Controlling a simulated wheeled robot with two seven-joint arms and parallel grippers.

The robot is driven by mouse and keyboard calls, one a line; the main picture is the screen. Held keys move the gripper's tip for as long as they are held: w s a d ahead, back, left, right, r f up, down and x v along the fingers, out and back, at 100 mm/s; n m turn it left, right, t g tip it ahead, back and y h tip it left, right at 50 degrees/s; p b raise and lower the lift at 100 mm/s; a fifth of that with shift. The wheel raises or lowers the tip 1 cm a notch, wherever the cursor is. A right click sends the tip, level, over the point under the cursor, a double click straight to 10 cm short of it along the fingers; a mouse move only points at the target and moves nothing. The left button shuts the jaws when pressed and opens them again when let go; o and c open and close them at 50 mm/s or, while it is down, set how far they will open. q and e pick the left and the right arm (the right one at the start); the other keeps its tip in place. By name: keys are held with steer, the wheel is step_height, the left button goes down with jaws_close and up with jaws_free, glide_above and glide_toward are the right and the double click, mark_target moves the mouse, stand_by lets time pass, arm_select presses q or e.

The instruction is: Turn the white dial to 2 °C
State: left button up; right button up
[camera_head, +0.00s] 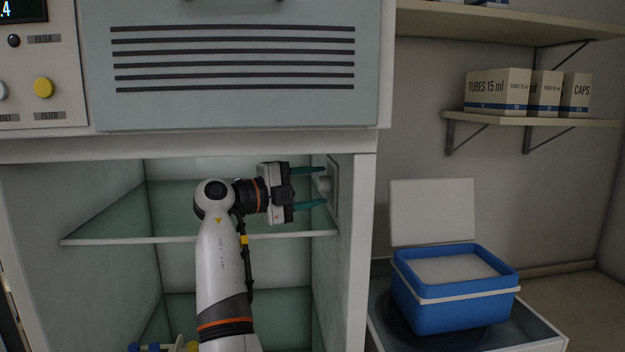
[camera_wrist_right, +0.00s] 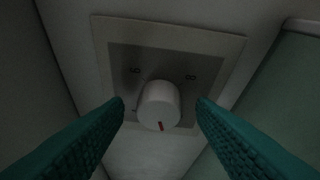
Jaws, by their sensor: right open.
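The white dial (camera_wrist_right: 159,104) sits on a square plate (camera_wrist_right: 117,65) with a grey face in the right wrist view. A red mark shows on the dial's lower edge, and the numbers 6 and 8 show beside it; the other markings are too dim to read. In the head view the dial (camera_head: 324,184) is on the cabinet's inner right wall. My right gripper (camera_head: 311,188) is open, with its green fingers pointing at the wall. In the right wrist view the fingertips (camera_wrist_right: 161,104) stand on either side of the dial, apart from it. My left gripper is not in view.
A glass shelf (camera_head: 100,232) runs across the cabinet close to my right gripper. The cabinet's right side wall (camera_head: 355,260) stands beyond the fingers. Right of the cabinet are a blue cooler box (camera_head: 450,313) and wall shelves with boxes (camera_head: 497,91).

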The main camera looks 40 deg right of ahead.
steer(key=c, duration=1)
steer(key=shift+o, duration=0.2)
steer(key=shift+d+n+b, duration=0.1)
steer(key=shift+n+b, duration=0.4)
steer(key=shift+b, duration=0.05)
steer(key=n+y, duration=0.1)
steer(key=n, duration=0.1)
steer(key=shift+r+n+y, duration=0.25)
steer(key=shift+n+y, duration=0.05)
steer(key=shift+y, duration=0.1)
steer(key=shift+n+g, duration=0.3)
steer(key=shift+n, duration=0.3)
steer(key=shift+f, duration=0.1)
steer(key=o, duration=1)
steer(key=shift+c, duration=0.2)
